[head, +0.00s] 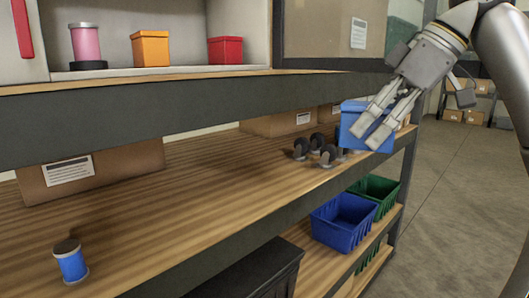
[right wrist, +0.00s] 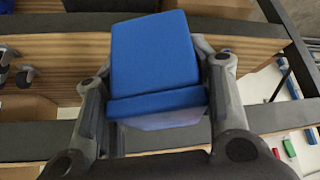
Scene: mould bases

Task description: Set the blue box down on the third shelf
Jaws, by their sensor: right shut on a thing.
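The blue box (head: 352,113) is at the right end of the middle wooden shelf (head: 190,215) in the head view. My right gripper (head: 367,136) comes in from the upper right and is shut on it. In the right wrist view the blue box (right wrist: 153,52) sits between the two fingers of the right gripper (right wrist: 157,78), one on each side. The box's underside is hidden, so I cannot tell whether it touches the shelf. My left gripper is not in view.
Black casters (head: 318,149) stand just left of the box, with cardboard boxes (head: 85,172) behind. A blue spool (head: 70,262) stands at the front left. Blue (head: 343,222) and green (head: 377,193) bins sit on the shelf below. The middle shelf's centre is clear.

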